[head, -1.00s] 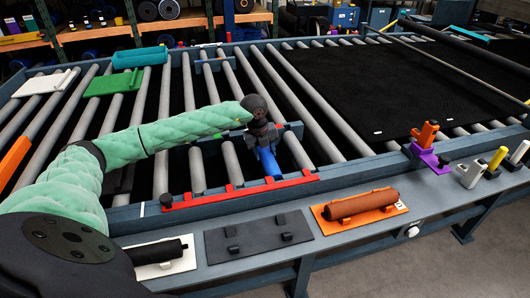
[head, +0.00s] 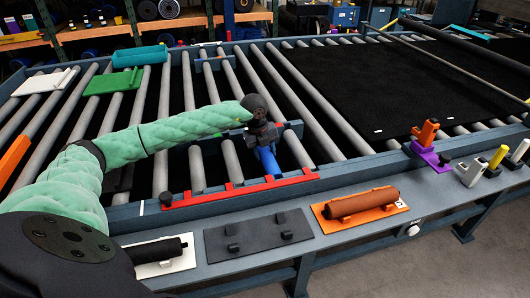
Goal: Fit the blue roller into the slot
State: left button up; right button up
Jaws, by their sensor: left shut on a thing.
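My left arm reaches in from the left over the conveyor. Its left gripper (head: 264,138) points down and is shut on the blue roller (head: 267,161). The roller's near end shows below the gripper, close behind the red notched rail (head: 240,189) on the frame's near edge. The gripper and wrist hide the roller's far part. Whether the roller's ends sit in the slot cannot be told from this view. My right gripper is not in view.
On the front ledge lie a white plate with a black roller (head: 158,251), an empty dark cradle plate (head: 258,237) and an orange plate with a brown roller (head: 362,204). Grey rollers (head: 230,160) flank the blue one. An orange-and-purple clamp (head: 428,143) stands to the right.

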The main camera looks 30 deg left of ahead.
pick_arm(q)
jog(key=shift+f+b, duration=0.35)
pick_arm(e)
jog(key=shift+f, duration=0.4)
pick_arm(q)
jog(key=o, duration=1.5)
jog(key=shift+f, duration=0.1)
jog(key=r+b, duration=0.1)
jog(key=r, duration=0.1)
jog(key=r+b, duration=0.1)
jog(key=r, duration=0.1)
jog(key=s+r, duration=0.1)
jog(key=r, duration=0.1)
jog(key=shift+a+b, duration=0.4)
jog(key=shift+s+a+r, duration=0.1)
jog(key=shift+r, duration=0.8)
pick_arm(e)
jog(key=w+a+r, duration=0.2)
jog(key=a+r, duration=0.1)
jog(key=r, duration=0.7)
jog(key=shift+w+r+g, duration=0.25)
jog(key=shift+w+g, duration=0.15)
